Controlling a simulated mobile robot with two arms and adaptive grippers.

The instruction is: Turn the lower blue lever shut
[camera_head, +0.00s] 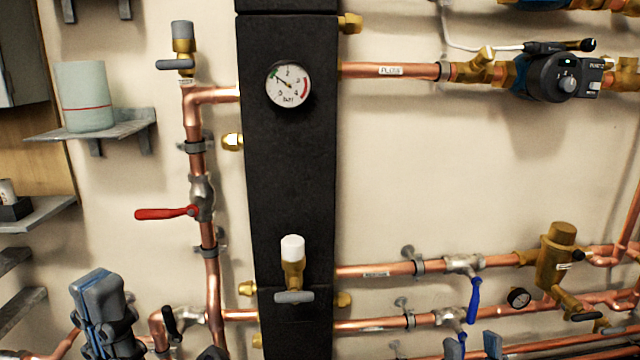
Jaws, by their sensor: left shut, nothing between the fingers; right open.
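The lower blue lever (462,337) hangs down from its valve (451,316) on the lower copper pipe, right of the black panel; its lower part is hidden at the bottom edge. My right gripper (473,346) is open, with only its two fingertips in view. The lever shows between them in the picture, beside the left fingertip; I cannot tell whether they touch. The upper blue lever (474,298) hangs down, tilted, from the valve above. My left gripper (98,286) is shut and empty at lower left, apart from the pipes.
A black panel (287,180) with a pressure gauge (289,85) stands in the middle. A red lever (165,213) points left on the left pipe. A brass fitting (556,258) and small dial (518,298) sit right of the blue levers. Shelves line the left.

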